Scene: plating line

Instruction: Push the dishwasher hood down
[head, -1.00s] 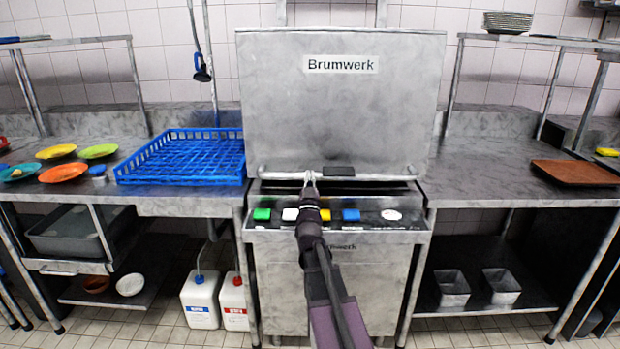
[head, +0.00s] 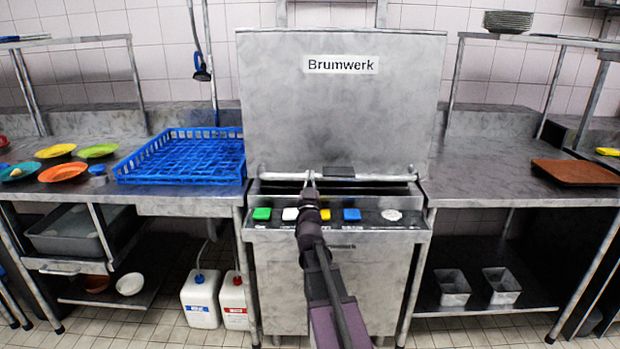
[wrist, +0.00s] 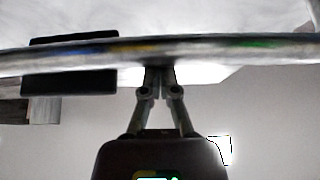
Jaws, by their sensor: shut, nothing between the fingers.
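The dishwasher hood (head: 340,110) is a grey metal box labelled Brumwerk, in the middle of the head view. Its handle bar (head: 285,176) runs along the lower front edge, and a narrow dark gap shows between the hood and the machine body (head: 275,285). My gripper (head: 308,180) is at the bar, left of its middle, with the fingers together and empty. In the wrist view the bar (wrist: 220,50) crosses above my gripper (wrist: 160,75), and the fingertips reach up to it. I cannot tell whether they press on it.
Coloured buttons (head: 351,215) line the panel below the hood. A blue rack (head: 185,160) and plates (head: 63,172) stand on the left counter. A brown tray (head: 574,173) lies on the right counter. Two canisters (head: 200,300) stand on the floor at left.

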